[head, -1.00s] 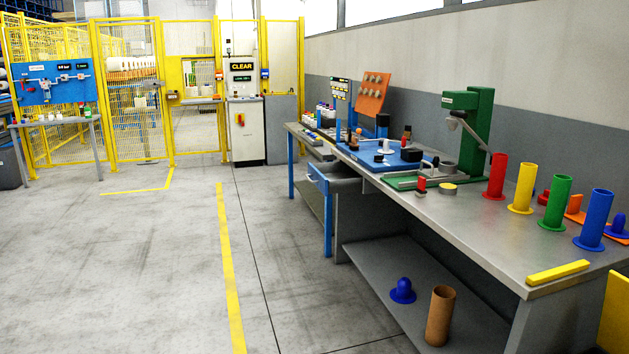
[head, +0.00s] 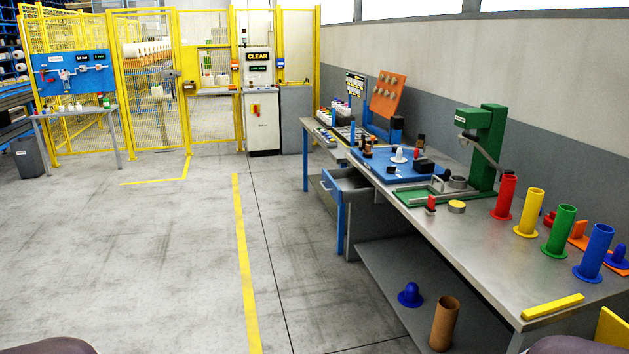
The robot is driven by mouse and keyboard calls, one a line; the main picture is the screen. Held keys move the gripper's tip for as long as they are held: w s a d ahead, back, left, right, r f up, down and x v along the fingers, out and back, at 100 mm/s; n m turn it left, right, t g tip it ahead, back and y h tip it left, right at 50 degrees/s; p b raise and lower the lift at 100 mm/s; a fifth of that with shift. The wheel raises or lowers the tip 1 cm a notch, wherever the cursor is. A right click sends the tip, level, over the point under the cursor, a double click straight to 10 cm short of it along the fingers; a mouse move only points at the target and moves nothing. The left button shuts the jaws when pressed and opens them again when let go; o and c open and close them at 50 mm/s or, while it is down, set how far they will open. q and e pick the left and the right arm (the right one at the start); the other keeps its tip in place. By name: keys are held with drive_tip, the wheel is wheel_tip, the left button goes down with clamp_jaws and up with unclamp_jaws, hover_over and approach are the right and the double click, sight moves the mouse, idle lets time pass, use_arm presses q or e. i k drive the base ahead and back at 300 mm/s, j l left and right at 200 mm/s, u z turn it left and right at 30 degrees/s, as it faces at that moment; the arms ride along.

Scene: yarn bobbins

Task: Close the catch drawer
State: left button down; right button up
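The catch drawer (head: 334,185) appears to be the blue-fronted drawer under the workbench (head: 455,240), on its left side. It is pulled out, and its grey inside shows from above. A light handle is on its blue front. Neither gripper is in view. Only dark rounded shapes, which seem to be parts of my own arms, show at the bottom left and bottom right edges, well away from the drawer.
Red, yellow, green and blue tubes (head: 596,252) stand on the bench's near end. A green press (head: 487,140) stands behind them. A cardboard tube (head: 444,322) and blue knob (head: 410,294) are on the lower shelf. The floor left of the bench is clear.

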sight(345, 185)
drive_tip(key=i, duration=2.25)
drive_tip(key=i+j+z, duration=0.1)
drive_tip(key=i, duration=1)
drive_tip(key=i+j, duration=0.1)
drive_tip(key=i, duration=1)
